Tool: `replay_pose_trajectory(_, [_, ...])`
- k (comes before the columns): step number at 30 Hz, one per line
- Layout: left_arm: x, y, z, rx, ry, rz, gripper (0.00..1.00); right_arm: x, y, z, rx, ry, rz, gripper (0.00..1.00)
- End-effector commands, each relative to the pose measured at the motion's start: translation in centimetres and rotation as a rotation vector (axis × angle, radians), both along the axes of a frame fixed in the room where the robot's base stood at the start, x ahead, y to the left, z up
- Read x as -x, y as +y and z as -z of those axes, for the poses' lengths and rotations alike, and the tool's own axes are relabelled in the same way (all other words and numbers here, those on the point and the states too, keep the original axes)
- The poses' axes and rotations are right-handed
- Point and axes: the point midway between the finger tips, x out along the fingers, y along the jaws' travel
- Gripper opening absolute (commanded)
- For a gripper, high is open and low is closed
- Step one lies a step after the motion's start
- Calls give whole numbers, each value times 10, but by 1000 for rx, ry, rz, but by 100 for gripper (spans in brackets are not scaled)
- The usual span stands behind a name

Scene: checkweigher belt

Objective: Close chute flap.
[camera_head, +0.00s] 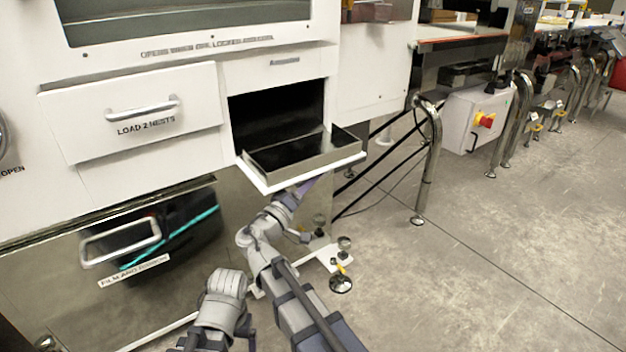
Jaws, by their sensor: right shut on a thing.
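The chute flap (345,158) is a white panel with metal side walls, folded down and out from the white machine front. It stands open below a dark chute opening (275,112). My right gripper (303,187) is at the underside of the flap's front edge, shut on the flap. Its fingertips are mostly hidden by the flap. Part of my left arm shows low in the picture, but its gripper is not visible.
A drawer marked LOAD 2 NESTS (140,117) is left of the opening. A lower steel door with a handle (120,243) sits below it. A bent steel rail post (430,165) stands to the right. The floor (500,250) at right is clear.

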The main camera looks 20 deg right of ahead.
Motion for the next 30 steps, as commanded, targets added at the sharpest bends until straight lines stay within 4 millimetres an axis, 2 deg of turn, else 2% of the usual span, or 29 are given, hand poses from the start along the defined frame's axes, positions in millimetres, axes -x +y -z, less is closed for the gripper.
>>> replay_pose_trajectory(8, [0,0,-33,-1,2,0,94,6,-2,-25,41,113,0,0])
replay_pose_trajectory(20, [1,0,-113,-2,5,6,94,8,-3,-77,166,457,-1,0])
replay_pose_trajectory(30, [1,1,-180,-5,7,12,94,-5,2,-118,276,759,-1,0])
